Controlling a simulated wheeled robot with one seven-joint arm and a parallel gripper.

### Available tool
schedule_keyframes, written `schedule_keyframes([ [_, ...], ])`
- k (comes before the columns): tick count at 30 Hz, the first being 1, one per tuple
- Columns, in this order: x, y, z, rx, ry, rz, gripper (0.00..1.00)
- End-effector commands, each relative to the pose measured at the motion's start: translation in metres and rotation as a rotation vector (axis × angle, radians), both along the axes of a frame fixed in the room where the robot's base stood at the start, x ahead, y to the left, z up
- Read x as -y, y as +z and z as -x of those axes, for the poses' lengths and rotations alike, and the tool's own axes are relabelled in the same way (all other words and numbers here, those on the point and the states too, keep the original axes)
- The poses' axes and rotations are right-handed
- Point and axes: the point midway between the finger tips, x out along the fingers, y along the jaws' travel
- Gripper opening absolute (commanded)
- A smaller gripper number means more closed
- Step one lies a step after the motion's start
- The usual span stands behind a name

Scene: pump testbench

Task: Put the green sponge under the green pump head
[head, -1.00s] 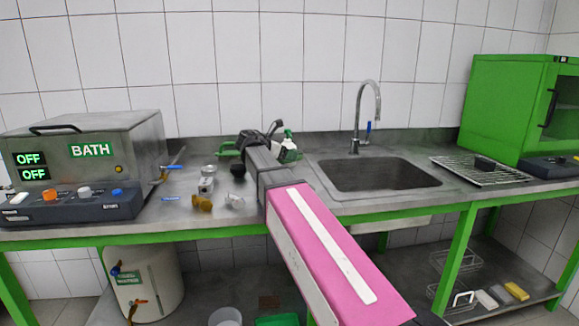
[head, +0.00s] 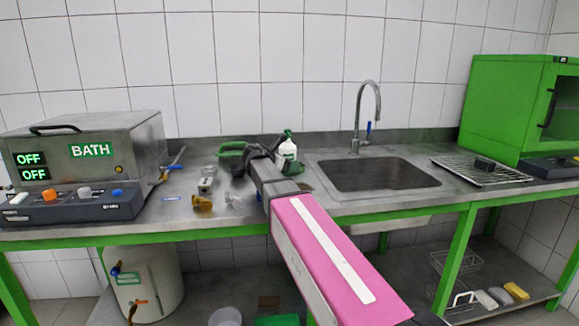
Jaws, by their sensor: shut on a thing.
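The white bottle (head: 288,151) with a green pump head (head: 287,136) stands upright on the steel bench, left of the sink. My gripper (head: 252,151) is at the far end of my pink and grey arm, just left of the bottle; its fingers are dark and mostly hidden by the arm. A green rounded thing (head: 231,147) shows just left of the gripper; I cannot tell whether it is the sponge. No green sponge shows clearly, and what the jaws hold is largely hidden. I see nothing clearly under the pump head.
Small metal fittings (head: 206,183) and a brass one (head: 202,203) lie left of my gripper. The BATH unit (head: 95,150) stands at the left. The sink (head: 375,175) and faucet (head: 355,143) are right of the bottle. A yellow sponge (head: 516,291) lies on the lower shelf.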

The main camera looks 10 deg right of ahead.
Motion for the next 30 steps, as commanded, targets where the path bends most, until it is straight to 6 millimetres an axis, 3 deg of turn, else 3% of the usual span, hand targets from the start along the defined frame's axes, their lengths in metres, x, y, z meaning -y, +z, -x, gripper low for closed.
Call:
schedule_keyframes([
  [2, 0.0, -0.002, 0.0, 0.0, 0.0, 0.0, 0.46],
  [3, 0.0, -0.002, 0.0, 0.0, 0.0, 0.0, 0.71],
  [4, 0.0, -0.002, 0.0, 0.0, 0.0, 0.0, 0.79],
  [17, -0.007, 0.004, 0.003, 0.0, 0.001, 0.0, 0.79],
  [30, -0.077, 0.035, 0.032, 0.001, 0.002, 0.0, 0.79],
])
